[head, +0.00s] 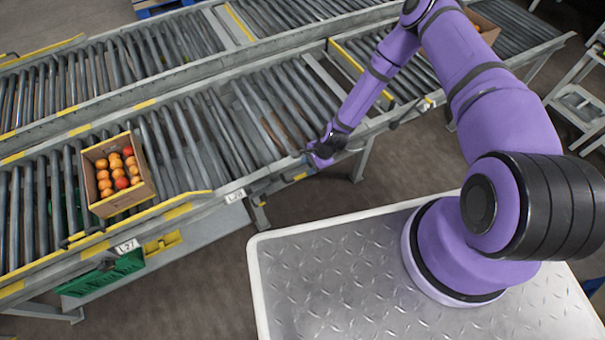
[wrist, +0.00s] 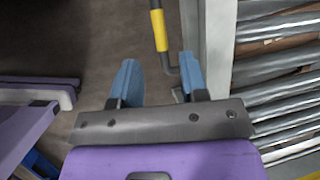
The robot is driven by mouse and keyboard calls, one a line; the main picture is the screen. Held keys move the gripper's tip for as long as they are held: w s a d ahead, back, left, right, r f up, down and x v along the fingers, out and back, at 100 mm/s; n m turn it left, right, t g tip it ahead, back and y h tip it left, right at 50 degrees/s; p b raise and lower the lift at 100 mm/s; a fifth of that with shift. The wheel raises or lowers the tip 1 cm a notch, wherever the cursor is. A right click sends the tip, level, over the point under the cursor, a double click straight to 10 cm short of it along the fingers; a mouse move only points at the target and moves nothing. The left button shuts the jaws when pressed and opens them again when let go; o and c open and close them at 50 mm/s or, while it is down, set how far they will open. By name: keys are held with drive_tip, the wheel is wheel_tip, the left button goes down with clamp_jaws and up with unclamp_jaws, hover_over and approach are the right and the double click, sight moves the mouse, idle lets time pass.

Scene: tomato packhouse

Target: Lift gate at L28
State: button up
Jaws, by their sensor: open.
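The L28 label (head: 236,196) is on the near side rail of the roller conveyor, in the middle of the head view. My gripper (head: 318,160) is beside this rail, to the right of the label. A dark bar with a yellow sleeve (wrist: 160,30) lies just beyond the fingers. Its bent lower end reaches close to the right finger, and I cannot tell whether they touch. The L28 gate itself is hard to make out from the rollers, and my arm hides part of that area.
A cardboard box (head: 133,198) of tomatoes sits on the rollers at left, by the L27 label (head: 127,247). Another box (head: 487,30) is partly behind my arm. A second conveyor (head: 110,75) runs behind. Open floor (head: 200,280) lies in front of the near conveyor.

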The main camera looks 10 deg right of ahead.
sight(301, 176)
drive_tip(key=shift+x, duration=3.2)
clamp_jaws()
